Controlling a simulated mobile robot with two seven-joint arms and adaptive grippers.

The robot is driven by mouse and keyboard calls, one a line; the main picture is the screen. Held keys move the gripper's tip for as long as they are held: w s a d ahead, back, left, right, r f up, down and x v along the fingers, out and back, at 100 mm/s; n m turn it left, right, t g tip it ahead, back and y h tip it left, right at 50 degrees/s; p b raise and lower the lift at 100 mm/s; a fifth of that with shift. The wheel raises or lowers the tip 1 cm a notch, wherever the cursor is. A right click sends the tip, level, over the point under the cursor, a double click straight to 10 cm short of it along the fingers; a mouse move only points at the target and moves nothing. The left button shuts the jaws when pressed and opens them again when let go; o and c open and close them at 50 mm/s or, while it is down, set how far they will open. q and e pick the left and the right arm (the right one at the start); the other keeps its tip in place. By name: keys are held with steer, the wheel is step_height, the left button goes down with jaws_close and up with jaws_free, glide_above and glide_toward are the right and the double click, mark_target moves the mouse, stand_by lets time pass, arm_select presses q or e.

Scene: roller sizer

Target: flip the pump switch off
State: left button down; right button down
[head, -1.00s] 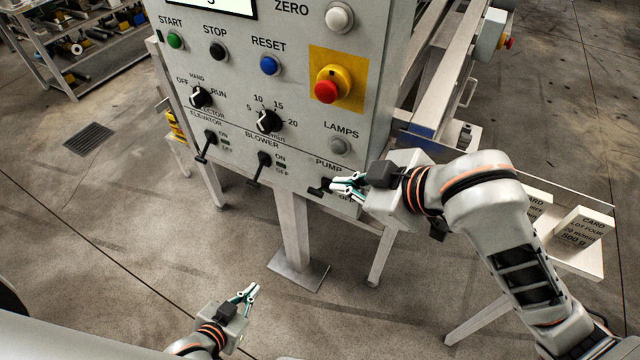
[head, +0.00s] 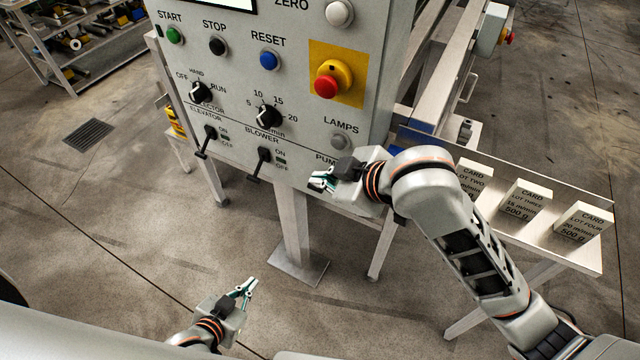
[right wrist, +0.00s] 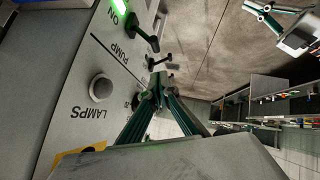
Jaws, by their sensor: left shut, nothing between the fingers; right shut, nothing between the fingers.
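In the right wrist view, the pump switch (right wrist: 143,34) is a black lever on the grey panel, between the PUMP label and the edge, close to an ON label. A green light glows beside ON. In the head view my right gripper and wrist hide this switch. My right gripper (head: 319,180) is shut and empty in front of the panel's lower right corner. In the right wrist view its closed fingertips (right wrist: 158,88) show apart from the lever. My left gripper (head: 247,287) is shut and empty, low over the floor, away from the panel.
The blower switch (head: 260,166) and elevator switch (head: 207,141) sit left along the panel's lower edge. The red emergency button (head: 327,86) and lamps button (head: 339,141) are above. A tray with cards (head: 525,203) stands at the right. The floor below is open.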

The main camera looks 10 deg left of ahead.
mark_target(312, 186)
steer(key=shift+w+a+f, duration=0.15)
steer(key=shift+w+f, duration=0.25)
steer(key=shift+f, duration=0.45)
steer(key=shift+w+a+f, duration=0.1)
steer(key=shift+w+f, duration=0.35)
steer(key=shift+f, duration=0.45)
steer(key=shift+w+a+f, duration=0.15)
steer(key=shift+w+f, duration=0.25)
steer(key=shift+f, duration=0.45)
arm_select(q)
steer(key=shift+d+r, duration=0.1)
steer(key=shift+d, duration=0.2)
steer(key=shift+a, duration=0.2)
arm_select(e)
steer(key=shift+d, duration=0.1)
